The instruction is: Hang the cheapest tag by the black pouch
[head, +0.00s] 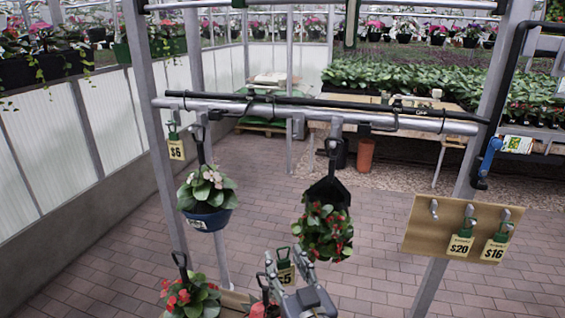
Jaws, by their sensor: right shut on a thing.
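The black pouch (322,188) hangs by a strap from the metal rail, with a red-flowered plant in it. My right gripper (287,262) is at the lower middle, below and left of the pouch, shut on the $5 tag (285,278). The tag has a green top and a pale lower part. An empty hook (298,126) sits on the rail just left of the pouch's strap. The $6 tag (176,149) hangs at the rail's left end. The $20 tag (460,247) and $16 tag (493,251) hang on a brown board (420,236). My left gripper is out of view.
A blue pot (208,220) with pale flowers hangs from the rail on the left. Red-flowered plants (190,298) are below it. The board's left hook (434,208) is empty. A grey post (487,110) stands at right, with a blue-handled tool (489,155) beside it.

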